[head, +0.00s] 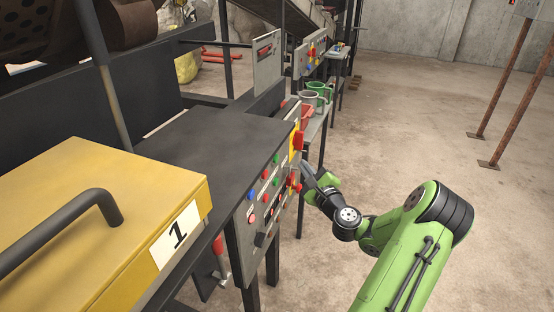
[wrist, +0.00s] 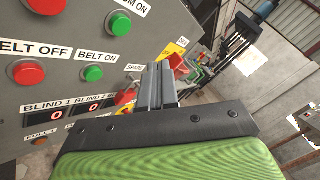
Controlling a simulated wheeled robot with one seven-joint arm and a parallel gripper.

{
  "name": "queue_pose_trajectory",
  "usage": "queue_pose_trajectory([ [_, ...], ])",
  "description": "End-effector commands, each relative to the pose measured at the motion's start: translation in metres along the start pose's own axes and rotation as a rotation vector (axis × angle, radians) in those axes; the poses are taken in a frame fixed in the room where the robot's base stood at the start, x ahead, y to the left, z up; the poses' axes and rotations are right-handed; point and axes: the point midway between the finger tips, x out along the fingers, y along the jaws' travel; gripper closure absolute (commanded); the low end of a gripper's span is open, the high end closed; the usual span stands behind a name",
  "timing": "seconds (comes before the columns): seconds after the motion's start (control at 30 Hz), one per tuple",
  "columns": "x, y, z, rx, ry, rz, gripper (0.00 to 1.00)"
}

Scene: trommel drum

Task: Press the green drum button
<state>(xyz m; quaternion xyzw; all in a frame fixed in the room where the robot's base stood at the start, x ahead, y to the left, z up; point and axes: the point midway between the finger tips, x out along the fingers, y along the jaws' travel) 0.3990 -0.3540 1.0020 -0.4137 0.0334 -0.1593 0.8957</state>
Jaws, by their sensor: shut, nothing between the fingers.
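The green drum button (wrist: 121,23) is at the top of the wrist view, beside a partly cut-off label ending in "UM ON". On the grey control panel (head: 246,236) in the head view, the upper green button (head: 276,158) appears to be the same one. My gripper (head: 307,170) is at the panel's far right end, with its fingers together and empty. In the wrist view my gripper (wrist: 159,70) points toward the panel's right edge, right of and below the drum button. A gap to the panel cannot be judged exactly.
Below the drum button are a green "BELT ON" button (wrist: 93,73) and a red "BELT OFF" button (wrist: 27,72). A red-and-yellow switch (head: 297,141) is near my gripper. A yellow box marked 1 (head: 120,215) stands at left. Open concrete floor lies right.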

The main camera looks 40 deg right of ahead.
Motion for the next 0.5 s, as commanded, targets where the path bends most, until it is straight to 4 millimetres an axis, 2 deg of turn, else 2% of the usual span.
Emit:
queue_pose_trajectory([
  [0.23,0.025,0.018,0.018,0.0,-0.001,0.002,1.0],
  [0.5,0.034,0.025,0.024,-0.001,0.0,0.001,1.0],
])
